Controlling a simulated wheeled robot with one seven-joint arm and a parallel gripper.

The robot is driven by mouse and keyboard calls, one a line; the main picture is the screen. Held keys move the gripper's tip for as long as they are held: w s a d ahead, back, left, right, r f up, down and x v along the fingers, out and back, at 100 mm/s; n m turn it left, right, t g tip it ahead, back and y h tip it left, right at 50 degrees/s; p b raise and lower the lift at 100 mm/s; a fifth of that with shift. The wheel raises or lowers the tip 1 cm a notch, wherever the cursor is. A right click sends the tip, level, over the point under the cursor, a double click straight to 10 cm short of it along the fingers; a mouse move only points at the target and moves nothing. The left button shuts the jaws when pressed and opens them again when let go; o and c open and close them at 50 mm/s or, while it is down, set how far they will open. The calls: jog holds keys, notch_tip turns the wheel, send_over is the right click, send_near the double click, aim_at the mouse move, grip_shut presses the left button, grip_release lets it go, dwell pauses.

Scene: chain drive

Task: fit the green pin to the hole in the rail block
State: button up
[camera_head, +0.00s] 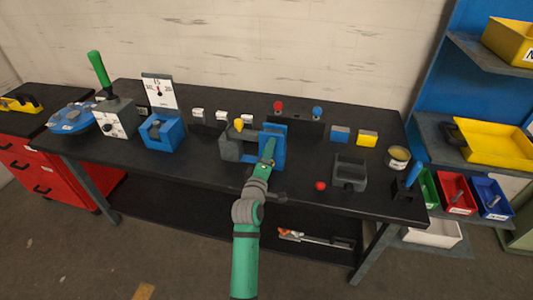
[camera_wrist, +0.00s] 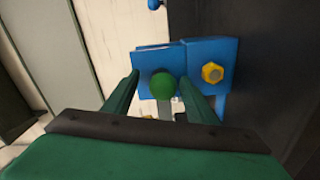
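The green pin shows as a round green head (camera_wrist: 162,86) in the wrist view, in front of a blue block (camera_wrist: 150,62), which I take to be the rail block. The blue block also shows in the head view (camera_head: 277,135), next to a grey block. My gripper (camera_wrist: 161,78) points at the blue block, with one finger on each side of the green head. Gaps show between the head and both fingers, so it looks open. In the head view my gripper (camera_head: 269,150) is at the front of the blue block. The hole and the pin's shank are hidden; I cannot tell whether the pin is in the hole.
A yellow hex piece (camera_wrist: 212,73) sits on the blue part, right of the green head. On the black table (camera_head: 310,190) stand another blue block (camera_head: 162,132), a dark grey block (camera_head: 349,173) and a tin (camera_head: 398,157). A red ball (camera_head: 320,186) lies near the front edge.

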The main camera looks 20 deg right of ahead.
jog(key=shift+s+d+f, duration=0.1)
jog(key=shift+s, duration=0.05)
jog(key=v, duration=1)
jog(key=shift+s+a, duration=0.2)
jog(key=shift+a, duration=0.1)
jog(key=shift+a, duration=0.15)
